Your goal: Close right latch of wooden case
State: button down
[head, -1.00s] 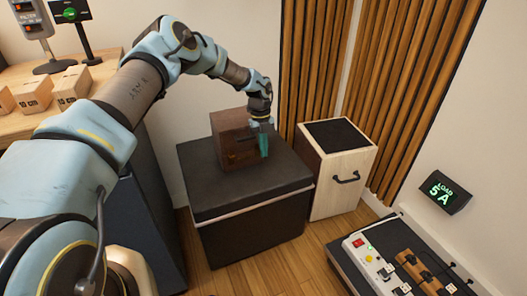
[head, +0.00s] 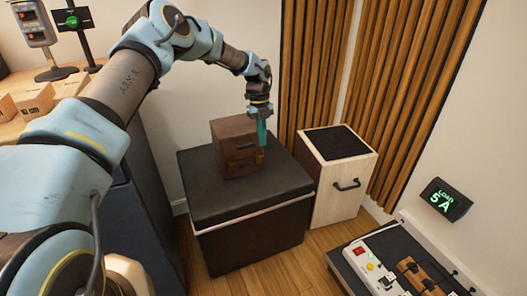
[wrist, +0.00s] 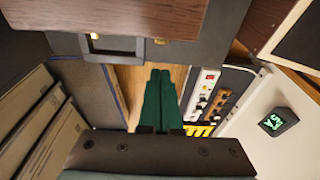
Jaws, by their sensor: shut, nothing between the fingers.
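The brown wooden case (head: 232,150) stands on a large dark box. Its front has a dark handle, which shows as a grey frame (wrist: 112,45) in the wrist view, below the case's wood (wrist: 100,14). A small brass fitting (wrist: 160,41) shows right of the handle, and a second sits near the handle's top; their latch positions are unclear. My gripper (head: 261,139), with teal fingers, is at the case's right front side, close to it. Contact cannot be told. In the wrist view the fingers (wrist: 159,78) are together and empty, pointing toward the case's lower edge.
The dark box (head: 240,200) supports the case. A light wooden cabinet (head: 340,190) with a black top stands close on the right, before slatted wall panels (head: 315,60). A power strip (head: 366,266) lies at lower right. Cardboard boxes (head: 35,98) sit on a table at left.

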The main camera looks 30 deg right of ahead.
jog(key=shift+w+r, duration=0.2)
jog(key=shift+r, duration=0.85)
jog(key=shift+w+r, duration=0.15)
jog(key=shift+r, duration=0.9)
